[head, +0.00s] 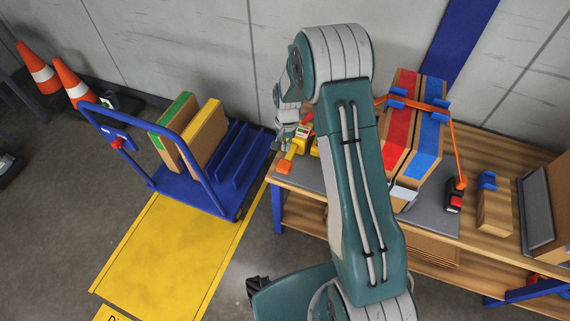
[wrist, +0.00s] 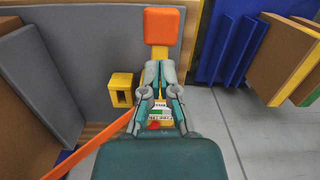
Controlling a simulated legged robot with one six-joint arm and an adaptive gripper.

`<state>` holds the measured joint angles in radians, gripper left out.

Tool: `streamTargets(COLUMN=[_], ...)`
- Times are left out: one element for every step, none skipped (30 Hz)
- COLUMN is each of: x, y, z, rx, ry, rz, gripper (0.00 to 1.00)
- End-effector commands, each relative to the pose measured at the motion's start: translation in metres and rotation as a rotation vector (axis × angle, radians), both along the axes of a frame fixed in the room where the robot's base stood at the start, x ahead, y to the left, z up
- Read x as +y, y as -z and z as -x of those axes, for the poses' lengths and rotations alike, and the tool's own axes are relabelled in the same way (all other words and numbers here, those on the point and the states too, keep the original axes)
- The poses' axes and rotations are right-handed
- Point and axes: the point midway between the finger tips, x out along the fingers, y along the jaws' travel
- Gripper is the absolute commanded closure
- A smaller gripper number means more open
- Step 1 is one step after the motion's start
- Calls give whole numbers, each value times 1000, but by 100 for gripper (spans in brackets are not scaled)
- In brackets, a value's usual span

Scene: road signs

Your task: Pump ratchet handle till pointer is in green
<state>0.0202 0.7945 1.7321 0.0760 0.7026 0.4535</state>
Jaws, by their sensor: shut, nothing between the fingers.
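The ratchet handle is a yellow lever with an orange block end (head: 284,167), at the left edge of the bench in the head view. In the wrist view the orange end (wrist: 163,25) is at the top, beyond my fingertips. My gripper (wrist: 158,68) is shut and empty, over the yellow lever just short of the orange end; whether it touches is not clear. In the head view my gripper (head: 281,141) is just above the lever. The gauge (wrist: 160,114), with white, green and red parts, is partly hidden behind my fingers. I cannot make out its pointer.
An orange strap (head: 455,140) runs over boxes with red and blue bands (head: 400,125) on the bench. A small yellow block (wrist: 121,90) stands beside the lever. A blue cart (head: 190,190) with boxes stands left of the bench, near two traffic cones (head: 73,82).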

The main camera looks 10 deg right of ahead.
Motion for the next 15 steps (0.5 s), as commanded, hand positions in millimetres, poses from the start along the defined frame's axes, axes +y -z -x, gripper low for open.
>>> streamTargets(x=[0, 0, 1, 1, 1, 1, 2, 2, 2, 2, 2, 2, 3, 3, 3], y=[3, 6, 10, 13, 17, 22, 25, 30, 35, 38, 42, 47, 50, 53, 57], z=[1, 1, 1, 2, 2, 3, 3, 3, 4, 4, 4, 5, 5, 5, 6], rx=[1, 2, 2, 2, 4, 4, 4, 4, 4, 4, 4, 3, 2, 2, 3], ry=[0, 0, 0, 0, 0, 0, 0, 0, 0, 0, 0, 0, 0, 0, -1], rz=[0, 0, 0, 0, 0, 0, 0, 0, 0, 0, 0, 1, 0, 0, -1], gripper=[100, 100, 100, 100, 100, 100, 100, 100, 100, 100, 100, 100, 100, 100, 100])
